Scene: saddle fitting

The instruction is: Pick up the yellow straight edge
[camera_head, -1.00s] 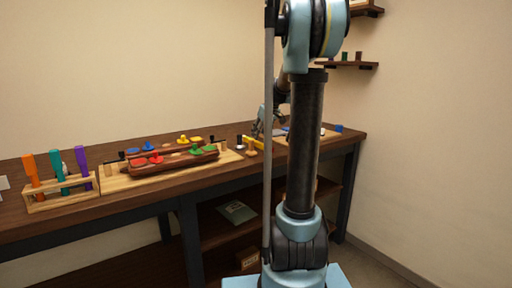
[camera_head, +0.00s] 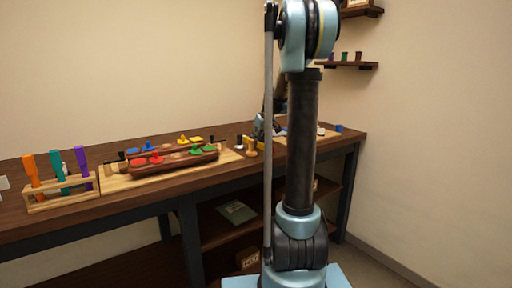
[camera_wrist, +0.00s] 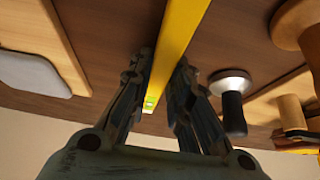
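The yellow straight edge (camera_wrist: 177,50) is a long flat bar on the dark wooden bench. In the wrist view it runs from the top edge down to an end with a small green level vial. My gripper (camera_wrist: 163,62) is over it, with one finger on each side of the bar. The fingers are apart; I see no clear grip on the bar, and contact is hard to tell. In the head view my gripper (camera_head: 259,131) is low at the bench behind my arm, and the straight edge is mostly hidden there.
A black-handled tool with a metal head (camera_wrist: 232,90) and wooden pieces (camera_wrist: 292,110) lie close on the right in the wrist view. A wooden board with a grey pad (camera_wrist: 30,72) is on the left. The board with the brown saddle form (camera_head: 172,160) and a tool rack (camera_head: 62,197) stand farther left.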

